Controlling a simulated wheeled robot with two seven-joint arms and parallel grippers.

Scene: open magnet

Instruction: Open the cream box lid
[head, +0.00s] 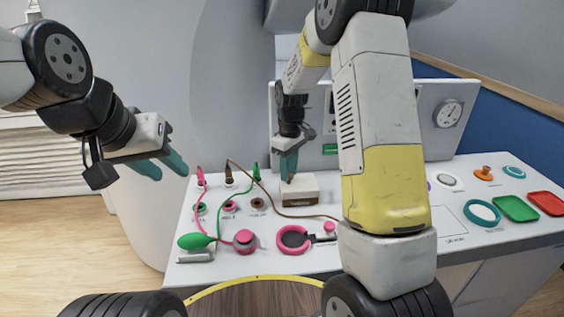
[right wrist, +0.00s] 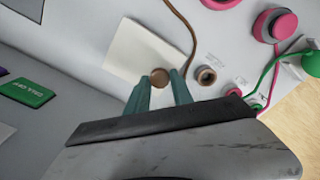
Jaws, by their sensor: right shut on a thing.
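The cream box (head: 297,196) sits on the white worktop in the middle of the head view, and its pale lid (right wrist: 140,50) fills the upper middle of the right wrist view. A small brown round knob (right wrist: 160,77) is at the lid's edge. My right gripper (head: 288,179) points down at the box's top, its teal fingers (right wrist: 160,92) shut on the knob. The lid looks closed on the box in the head view. My left gripper (head: 160,168) is held in the air left of the worktop, its teal fingers apart and empty.
A brown cable (head: 275,205) runs close beside the box. Pink and green cables, a green bulb (head: 194,241) and a pink ring (head: 292,240) lie in front and left. Green (head: 516,209) and red (head: 546,203) trays are at the right. An upright panel with a gauge (head: 448,113) stands behind.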

